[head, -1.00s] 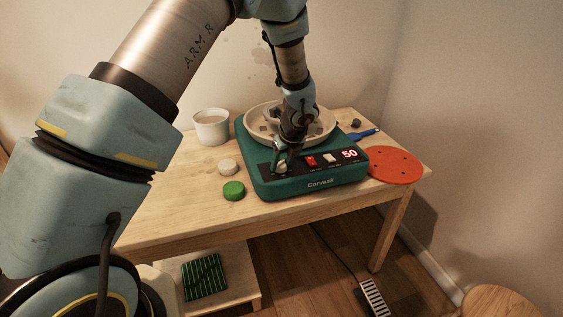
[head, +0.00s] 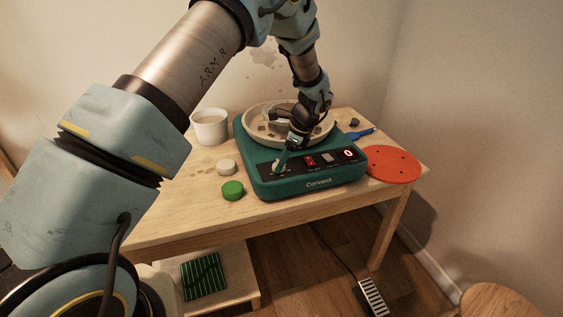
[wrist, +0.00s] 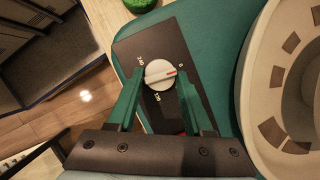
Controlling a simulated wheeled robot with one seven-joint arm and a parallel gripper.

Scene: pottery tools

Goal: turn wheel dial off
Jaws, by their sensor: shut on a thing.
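The green pottery wheel (head: 257,188) stands on the wooden table with its display (head: 348,154) reading 0. Its white dial (wrist: 158,75) sits on a black panel in the wrist view, with the red pointer line turned to the 0 mark. My gripper (wrist: 159,84) has one green finger on each side of the dial and is shut on it. In the head view my gripper (head: 279,163) is at the left end of the front panel, and the dial is mostly hidden there. A red rocker switch (head: 310,160) is to its right.
A pale round basin (head: 325,128) tops the wheel behind my gripper. A white cup (head: 210,127), a pale round piece (head: 226,167) and a green round piece (head: 232,190) stand to the left. A red disc (head: 393,164) lies on the right.

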